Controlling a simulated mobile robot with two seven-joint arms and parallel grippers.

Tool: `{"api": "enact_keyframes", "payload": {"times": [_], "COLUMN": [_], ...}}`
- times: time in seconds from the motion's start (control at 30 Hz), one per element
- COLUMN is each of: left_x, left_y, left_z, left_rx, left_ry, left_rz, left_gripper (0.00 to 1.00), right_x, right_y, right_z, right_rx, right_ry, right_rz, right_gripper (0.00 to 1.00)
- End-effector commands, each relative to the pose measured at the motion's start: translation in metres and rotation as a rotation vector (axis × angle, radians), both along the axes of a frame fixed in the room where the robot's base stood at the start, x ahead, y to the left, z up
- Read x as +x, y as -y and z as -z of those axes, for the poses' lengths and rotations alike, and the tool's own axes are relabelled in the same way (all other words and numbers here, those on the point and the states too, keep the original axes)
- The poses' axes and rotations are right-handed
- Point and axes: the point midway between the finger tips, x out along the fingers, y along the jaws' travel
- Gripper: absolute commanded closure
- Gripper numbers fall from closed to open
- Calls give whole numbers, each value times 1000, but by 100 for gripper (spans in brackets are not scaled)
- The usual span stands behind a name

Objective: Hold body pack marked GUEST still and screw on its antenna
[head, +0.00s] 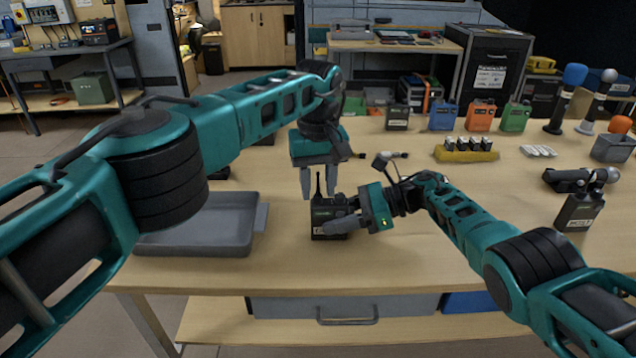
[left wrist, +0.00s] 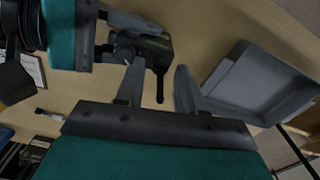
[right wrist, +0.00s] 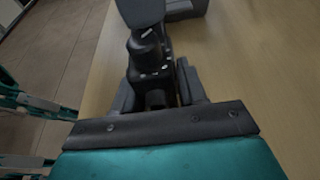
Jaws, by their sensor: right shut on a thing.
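A dark body pack (head: 322,207) stands upright near the front of the table. Its label is partly covered, so I cannot read the marking. A thin black antenna (head: 318,184) rises from its top; it also shows in the left wrist view (left wrist: 160,88). I cannot tell whether it is fully seated. My right gripper (head: 340,217) is shut on the pack from the right; the pack shows between its fingers in the right wrist view (right wrist: 152,75). My left gripper (head: 319,187) is above the pack, pointing down, open, with its fingers apart on either side of the antenna.
An empty grey tray (head: 203,247) lies left of the pack. Several coloured packs (head: 443,115), a yellow foam block (head: 466,154) and microphones (head: 560,95) stand at the back right. Another dark pack (head: 580,211) stands at the right. The table in front of the pack is clear.

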Motion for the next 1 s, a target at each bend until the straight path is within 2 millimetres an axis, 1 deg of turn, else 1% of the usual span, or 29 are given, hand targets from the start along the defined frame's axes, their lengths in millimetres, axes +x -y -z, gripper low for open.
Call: {"api": "enact_keyframes", "payload": {"times": [0.1, 0.4, 0.47, 0.63, 0.73, 0.97, 1.0], "left_x": [0, 0, 0, 0, 0, 0, 0], "left_y": [0, 0, 0, 0, 0, 0, 0], "left_z": [0, 0, 0, 0, 0, 0, 0], "left_rx": [0, 0, 0, -1, -1, -1, -1], "left_ry": [1, 1, 1, 1, 1, 1, 1], "left_rz": [-60, -83, -129, -320, -391, -415, -414], "left_gripper": [62, 62, 62, 62, 62, 62, 64], "right_x": [0, 0, 0, 0, 0, 0, 0], "right_y": [0, 0, 0, 0, 0, 0, 0], "right_z": [0, 0, 0, 0, 0, 0, 0], "right_rx": [0, 0, 0, 0, 0, 0, 0], "right_ry": [0, 0, 0, 0, 0, 0, 0], "right_rz": [0, 0, 0, 0, 0, 0, 0], "right_gripper": [98, 98, 98, 98, 98, 98, 98]}}
